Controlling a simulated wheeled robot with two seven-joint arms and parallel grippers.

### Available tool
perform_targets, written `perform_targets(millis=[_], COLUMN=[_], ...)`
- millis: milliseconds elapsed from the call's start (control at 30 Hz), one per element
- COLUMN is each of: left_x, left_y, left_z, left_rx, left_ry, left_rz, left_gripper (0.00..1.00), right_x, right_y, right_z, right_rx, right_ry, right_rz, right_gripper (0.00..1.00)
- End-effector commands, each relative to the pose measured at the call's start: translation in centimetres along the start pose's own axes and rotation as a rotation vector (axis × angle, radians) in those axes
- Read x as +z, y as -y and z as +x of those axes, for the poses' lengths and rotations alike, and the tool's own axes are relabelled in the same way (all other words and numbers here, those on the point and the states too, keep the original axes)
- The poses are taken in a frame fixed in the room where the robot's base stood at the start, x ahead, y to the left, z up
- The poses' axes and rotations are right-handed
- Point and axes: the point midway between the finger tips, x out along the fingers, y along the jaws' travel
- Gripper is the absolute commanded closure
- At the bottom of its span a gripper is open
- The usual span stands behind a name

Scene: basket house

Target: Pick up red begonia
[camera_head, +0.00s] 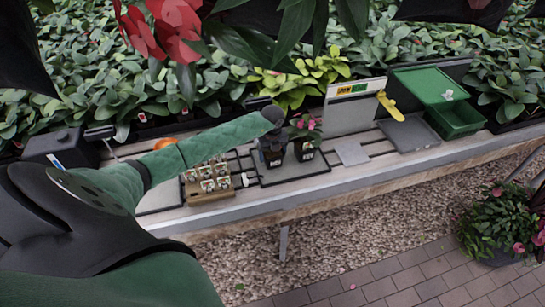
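A small plant in a dark pot with pinkish-red flowers (306,124), which looks like the red begonia, stands upright on the table (345,184). My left arm comes in from the left in a green sleeve and ends just left of this plant. My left gripper (272,152) is dark and points down close beside the pot. It is too small and dark to tell whether its fingers are open or whether they touch the pot. My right gripper is not in view.
A wooden tray of small items (209,182) sits left of the plant. A grey plate (351,153), a sign board (352,106), a yellow tool (390,105) and a green bin (455,117) lie to the right. Large red flowers (172,28) hang close at the top.

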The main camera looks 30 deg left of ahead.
Motion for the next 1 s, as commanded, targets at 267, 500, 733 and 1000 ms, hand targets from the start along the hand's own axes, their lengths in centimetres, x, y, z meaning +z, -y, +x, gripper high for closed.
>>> perform_targets(millis=[267, 500, 733, 1000], left_x=[0.0, 0.1, 0.1, 0.1], left_y=[0.0, 0.1, 0.1, 0.1], left_z=[-0.1, -1.9, -5.4, -8.8], left_rx=[-0.001, -0.003, -0.003, -0.002], left_ry=[0.0, 0.004, 0.003, 0.003], left_rz=[0.0, 0.001, 0.001, 0.001], left_gripper=[0.54, 0.54, 0.54, 0.54], right_x=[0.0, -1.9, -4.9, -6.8], right_y=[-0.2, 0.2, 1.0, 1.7], right_z=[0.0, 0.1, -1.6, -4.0], right_rx=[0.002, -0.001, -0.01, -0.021], right_ry=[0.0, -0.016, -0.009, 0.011], right_rz=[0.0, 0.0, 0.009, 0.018], right_gripper=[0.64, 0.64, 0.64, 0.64])
